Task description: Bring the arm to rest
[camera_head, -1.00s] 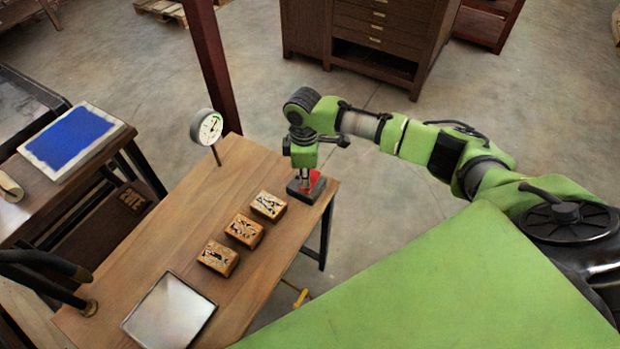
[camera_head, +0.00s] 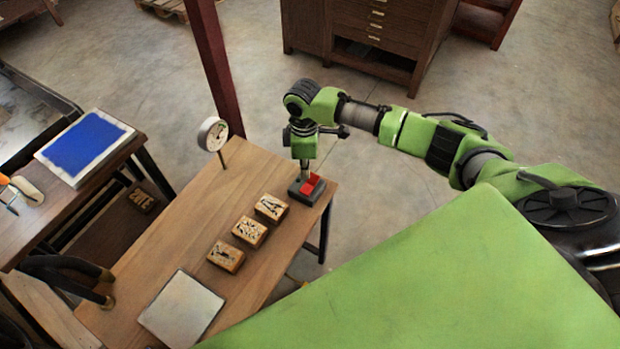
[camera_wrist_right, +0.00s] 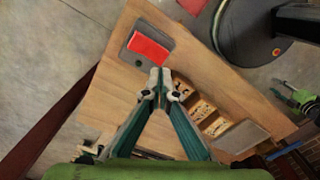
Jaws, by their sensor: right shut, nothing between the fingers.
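My right arm reaches in from the right in the head view. Its gripper (camera_head: 306,168) points down just above a red block on a dark base (camera_head: 311,184) at the table's far right corner. In the wrist view the right fingertips (camera_wrist_right: 160,84) are together and empty, beside the red block (camera_wrist_right: 149,47) in the picture; a small gap seems to separate them. A green and dark part at the right edge of the wrist view may be my left gripper (camera_wrist_right: 290,97); its jaws are unclear.
Several carved wooden blocks (camera_head: 250,231) and a grey plate (camera_head: 181,309) lie on the wooden table (camera_head: 180,225). A dial gauge (camera_head: 213,134) stands at its back edge, near a red post (camera_head: 208,60). A blue pad (camera_head: 86,146) lies on the left table.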

